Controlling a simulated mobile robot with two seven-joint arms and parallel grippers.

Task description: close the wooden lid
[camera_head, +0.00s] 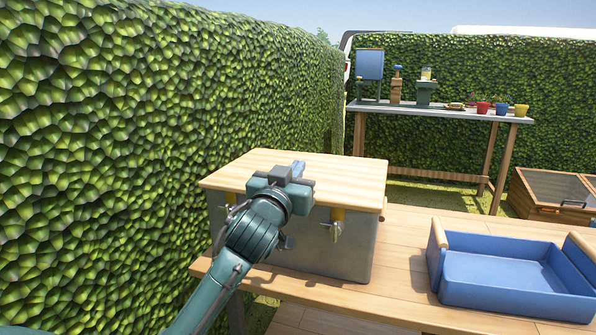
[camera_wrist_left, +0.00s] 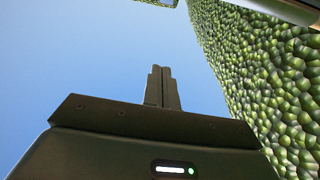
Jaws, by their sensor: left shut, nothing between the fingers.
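The wooden lid (camera_head: 345,178) lies flat across the top of a grey metal box (camera_head: 345,255) on the wooden table. Yellow and metal latches (camera_head: 337,222) hang at the box's front. My left gripper (camera_head: 297,168) is over the front middle of the lid, its fingers shut and empty. It looks close to the lid's top, but I cannot tell if it touches. The left wrist view shows the shut fingers (camera_wrist_left: 161,87) together against the sky. My arm hides part of the box's front left. My right gripper is not in view.
A blue tray (camera_head: 437,262) with wooden handles stands on the table at right. A tall hedge (camera_head: 120,150) runs close along the left. Behind, a second table (camera_head: 440,110) carries pots and tools. A glass-topped wooden frame (camera_head: 555,190) is at far right.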

